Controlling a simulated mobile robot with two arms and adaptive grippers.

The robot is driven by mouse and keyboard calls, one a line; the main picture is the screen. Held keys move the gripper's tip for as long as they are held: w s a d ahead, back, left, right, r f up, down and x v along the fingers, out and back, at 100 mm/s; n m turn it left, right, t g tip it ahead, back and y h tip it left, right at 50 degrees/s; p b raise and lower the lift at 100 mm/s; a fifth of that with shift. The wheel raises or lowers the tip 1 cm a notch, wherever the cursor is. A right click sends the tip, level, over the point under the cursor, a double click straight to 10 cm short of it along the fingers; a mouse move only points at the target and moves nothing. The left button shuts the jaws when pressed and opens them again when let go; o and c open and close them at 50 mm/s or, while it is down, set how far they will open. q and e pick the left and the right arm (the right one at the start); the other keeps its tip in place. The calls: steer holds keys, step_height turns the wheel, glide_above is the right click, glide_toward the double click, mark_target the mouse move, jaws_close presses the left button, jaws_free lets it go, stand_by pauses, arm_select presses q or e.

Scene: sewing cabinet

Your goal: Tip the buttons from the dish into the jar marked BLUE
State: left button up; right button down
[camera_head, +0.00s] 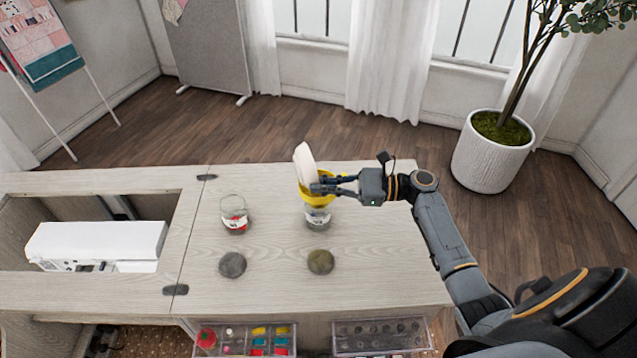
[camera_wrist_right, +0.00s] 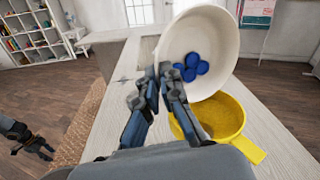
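My right gripper (camera_head: 330,183) is shut on the rim of a white dish (camera_head: 304,166), which is tipped steeply above a yellow funnel (camera_head: 317,197). In the right wrist view the dish (camera_wrist_right: 225,45) holds several blue buttons (camera_wrist_right: 191,67) against its inside, with the funnel (camera_wrist_right: 222,117) below. The funnel sits over the mouth of a glass jar (camera_head: 318,219); its label is too small to read. Another glass jar (camera_head: 234,214) with a red and white label stands to the left. My left gripper (camera_wrist_right: 38,145) shows small at the left of the wrist view, its opening unclear.
Two round lids, one grey (camera_head: 232,264) and one brownish (camera_head: 320,262), lie in front of the jars. A white sewing machine (camera_head: 97,242) sits in the cabinet well at left. Open drawers (camera_head: 380,334) stick out below the front edge. The tabletop (camera_head: 385,275) at right is clear.

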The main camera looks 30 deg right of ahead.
steer(key=shift+d+m+t+y+b, duration=0.5)
steer(key=shift+t+y+b, duration=0.1)
steer(key=shift+y+b, duration=0.5)
stand_by(0.7)
steer(key=a+r+n+g+h+p, duration=0.4)
steer(key=h+p, duration=0.4)
steer(key=p, duration=1.2)
steer(key=w+a+f+g+h, duration=0.2)
steer(key=a+f+h, duration=0.5)
steer(key=a+h, duration=0.2)
steer(key=shift+w+a+f+n+p, duration=0.15)
steer(key=shift+a+f+n+p, duration=0.15)
steer(key=shift+a+f+n, duration=0.1)
